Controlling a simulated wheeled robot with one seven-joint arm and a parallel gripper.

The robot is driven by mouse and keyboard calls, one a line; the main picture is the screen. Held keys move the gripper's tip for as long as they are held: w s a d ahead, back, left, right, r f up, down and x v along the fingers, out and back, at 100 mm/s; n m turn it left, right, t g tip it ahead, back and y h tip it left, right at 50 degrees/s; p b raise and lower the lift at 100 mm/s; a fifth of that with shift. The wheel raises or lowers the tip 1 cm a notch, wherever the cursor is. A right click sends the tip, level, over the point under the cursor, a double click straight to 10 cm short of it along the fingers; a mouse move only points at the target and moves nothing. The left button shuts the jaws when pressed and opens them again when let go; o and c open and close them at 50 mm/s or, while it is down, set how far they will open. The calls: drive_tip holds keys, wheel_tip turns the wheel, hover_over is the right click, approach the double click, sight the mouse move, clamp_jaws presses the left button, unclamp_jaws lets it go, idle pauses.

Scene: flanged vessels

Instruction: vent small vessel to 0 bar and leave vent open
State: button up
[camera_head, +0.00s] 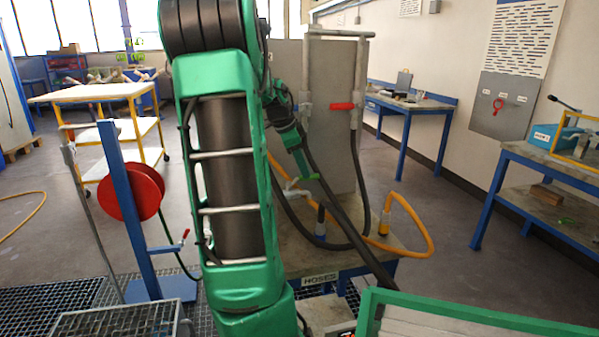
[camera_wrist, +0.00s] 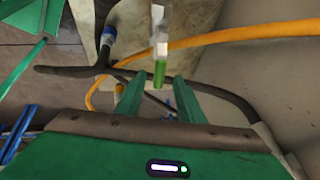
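I cannot make out the small vessel, a pressure gauge or a valve marked as the vent in either view. In the wrist view a pale lever-like piece with a green tip (camera_wrist: 160,73) lies just beyond my fingers, lined up with the gap between them. My gripper (camera_wrist: 156,88) has its two green fingers apart, with nothing seen held between them. In the head view my gripper (camera_head: 303,168) points down over the hose table (camera_head: 395,243), near a pale fitting (camera_head: 294,190). My arm hides part of the scene.
Black and orange hoses (camera_head: 428,240) loop over the hose table. An upright grey panel (camera_head: 335,130) stands behind, with a red handle (camera_head: 342,106) on pipework. A red hose reel (camera_head: 140,191) is at left. A green-edged frame (camera_head: 470,316) is at front right. Open floor lies right of the table.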

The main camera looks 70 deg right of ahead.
drive_tip(key=v, duration=0.8)
drive_tip(key=shift+w, duration=0.15)
drive_tip(key=w+a+f+n+t+y, duration=0.1)
drive_tip(key=w+a+f+n, duration=0.2)
drive_tip(key=a, duration=0.5)
drive_tip(key=w+a+f+n+t+y, duration=0.1)
drive_tip(key=a+f+n, duration=0.1)
drive_tip(key=a+n, duration=0.5)
drive_tip(key=w+a+f+n+t+y, duration=0.1)
drive_tip(key=w+a+f+n, duration=0.15)
drive_tip(key=a, duration=0.65)
drive_tip(key=s+a+f+n, duration=0.2)
drive_tip(key=a+n, duration=0.3)
drive_tip(key=a, duration=0.3)
drive_tip(key=s+a+f+n+y, duration=0.1)
drive_tip(key=s+a+f+n, duration=0.2)
drive_tip(key=a, duration=0.6)
wheel_tip(320, 180, down, 2)
drive_tip(key=n, duration=0.3)
drive_tip(key=shift+w, duration=0.1)
